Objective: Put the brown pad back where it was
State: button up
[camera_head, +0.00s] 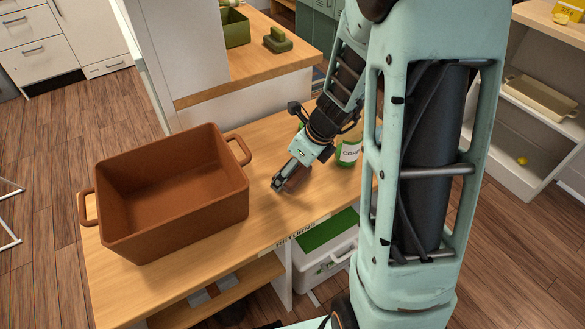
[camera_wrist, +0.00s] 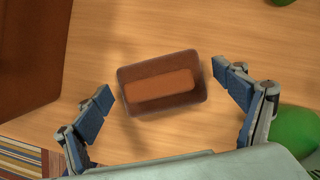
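The brown pad (camera_wrist: 160,82) lies on the wooden table below my gripper in the wrist view. It has a dark brown base with rounded corners and a lighter brown raised bar along its middle. My gripper (camera_wrist: 162,95) is open, with one finger to the left and one to the right of the pad, apart from it. In the head view my gripper (camera_head: 279,184) points down at the table, right of the large brown bin (camera_head: 178,245). There the pad is mostly hidden by the gripper.
A green labelled container (camera_head: 348,153) stands close to the right of my gripper. A green pad-like block (camera_head: 278,40) and a green bin (camera_head: 235,28) sit on the raised wooden counter behind. A white box with a green top (camera_head: 327,236) is below the table's right side.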

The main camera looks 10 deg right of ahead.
jog(key=shift+r, duration=0.3)
jog(key=p+v, duration=0.5)
jog(key=v, duration=0.6)
jog(key=shift+r, duration=0.35)
jog(key=shift+d, duration=0.1)
